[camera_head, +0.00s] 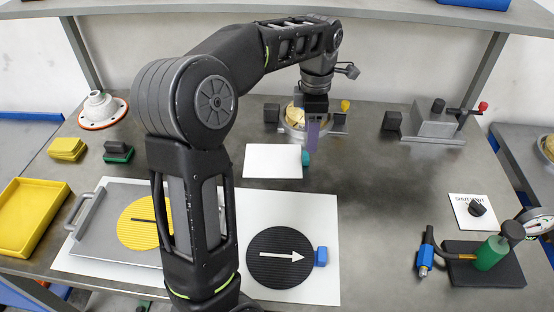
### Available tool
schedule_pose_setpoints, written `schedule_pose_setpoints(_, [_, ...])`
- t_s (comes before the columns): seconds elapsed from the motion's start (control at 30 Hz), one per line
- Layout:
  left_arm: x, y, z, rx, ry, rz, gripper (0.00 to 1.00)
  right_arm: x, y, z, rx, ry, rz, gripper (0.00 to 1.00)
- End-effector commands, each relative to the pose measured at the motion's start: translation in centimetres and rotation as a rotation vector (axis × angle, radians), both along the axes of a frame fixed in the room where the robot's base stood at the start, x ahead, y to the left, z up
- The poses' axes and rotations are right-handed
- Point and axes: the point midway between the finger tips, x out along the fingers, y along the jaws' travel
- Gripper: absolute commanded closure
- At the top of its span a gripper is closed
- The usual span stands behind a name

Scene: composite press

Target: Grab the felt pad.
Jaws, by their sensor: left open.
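A flat white rectangular pad (272,160) lies on the table at the middle, with a small teal tab (305,158) at its right edge. It looks most like the felt pad, but I cannot be sure. My left gripper (313,143) is open and points down just above and behind the tab. I cannot tell the exact gap between them. The fingers partly hide the round press fixture (291,128) behind, which holds something yellowish. My right gripper is not in view.
A black disc with a white arrow (279,258) and a blue tab (321,256) lies on a white sheet (324,215) in front. A grey tray (100,240) holds a yellow disc (140,222), partly behind my arm. The table centre-right is clear.

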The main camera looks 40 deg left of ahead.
Motion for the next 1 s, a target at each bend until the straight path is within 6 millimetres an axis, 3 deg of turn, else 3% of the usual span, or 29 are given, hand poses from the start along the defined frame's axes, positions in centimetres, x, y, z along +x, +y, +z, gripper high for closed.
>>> schedule_pose_setpoints(0.17, [0.0,0.0,-1.7,-0.001,0.001,0.0,0.44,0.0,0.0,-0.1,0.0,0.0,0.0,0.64])
schedule_pose_setpoints(0.53, [0.0,0.0,-2.2,0.0,0.001,0.0,0.44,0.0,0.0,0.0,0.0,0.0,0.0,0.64])
schedule_pose_setpoints(0.8, [-0.2,-0.1,-5.9,0.0,0.004,0.0,0.44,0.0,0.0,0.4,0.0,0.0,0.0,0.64])
schedule_pose_setpoints(1.0, [-0.1,-0.1,-7.0,0.0,-0.001,-0.001,0.44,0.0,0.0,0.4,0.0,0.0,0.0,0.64])
